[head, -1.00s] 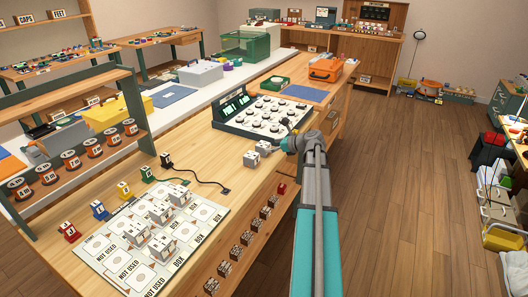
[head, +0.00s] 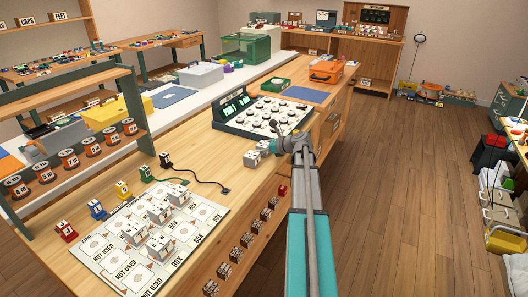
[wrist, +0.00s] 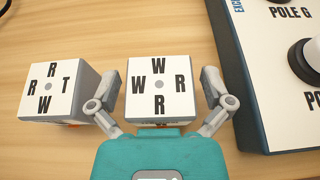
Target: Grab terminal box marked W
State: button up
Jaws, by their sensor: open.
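Two white-topped terminal boxes stand side by side on the wooden bench. In the wrist view, the right box (wrist: 160,77) has W and R letters around a small centre dot and sits between the fingers of my gripper (wrist: 160,90). My gripper is open, one finger at each side of this box; I cannot tell whether they touch it. The left box (wrist: 48,88) carries R, T and W letters and lies outside the left finger. In the head view, small boxes (head: 251,158) show beside my gripper (head: 282,144), too small to read.
A console with round knobs (head: 236,125) stands close behind; its edge (wrist: 248,75) is right of the gripper in the wrist view. A marked board (head: 192,238) with several more boxes lies nearer on the bench.

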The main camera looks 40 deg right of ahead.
dwell(0.5)
jog(key=c, duration=1.1)
